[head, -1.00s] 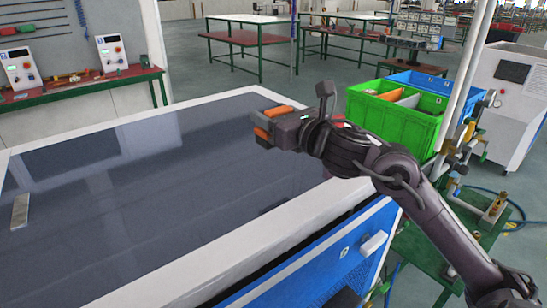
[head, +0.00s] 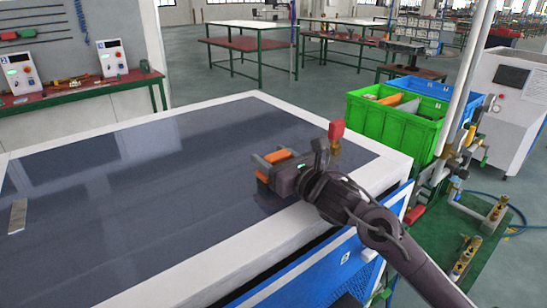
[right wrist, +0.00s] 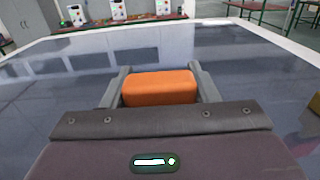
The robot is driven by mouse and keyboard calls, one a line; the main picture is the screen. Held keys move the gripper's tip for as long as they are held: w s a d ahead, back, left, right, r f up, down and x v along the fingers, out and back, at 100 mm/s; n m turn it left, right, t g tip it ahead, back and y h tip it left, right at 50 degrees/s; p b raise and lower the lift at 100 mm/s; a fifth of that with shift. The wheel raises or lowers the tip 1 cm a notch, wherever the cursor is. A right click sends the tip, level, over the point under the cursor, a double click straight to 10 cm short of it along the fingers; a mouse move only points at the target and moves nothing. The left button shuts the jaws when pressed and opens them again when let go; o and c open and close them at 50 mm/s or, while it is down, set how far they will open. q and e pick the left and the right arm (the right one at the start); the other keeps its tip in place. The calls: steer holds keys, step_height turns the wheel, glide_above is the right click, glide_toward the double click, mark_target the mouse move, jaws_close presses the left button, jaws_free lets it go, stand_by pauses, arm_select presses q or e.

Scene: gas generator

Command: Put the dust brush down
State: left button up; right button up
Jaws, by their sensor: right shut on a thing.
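The dust brush shows as an orange block (head: 277,157) between the fingers of my right gripper (head: 268,166). In the right wrist view the orange block (right wrist: 159,88) sits between the two grey fingers, which close on it from both sides. The gripper is low over the dark tabletop (head: 130,185), near its right side. I cannot tell whether the brush touches the surface; its underside is hidden. My left gripper is not in view.
A red object (head: 336,130) stands just behind my right gripper. A thin metal strip (head: 18,216) lies at the tabletop's left. A green crate (head: 405,128) and a blue crate (head: 418,85) stand beyond the right edge. The middle of the tabletop is clear.

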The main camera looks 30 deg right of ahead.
steer(key=o, duration=1.1)
steer(key=shift+f, duration=0.1)
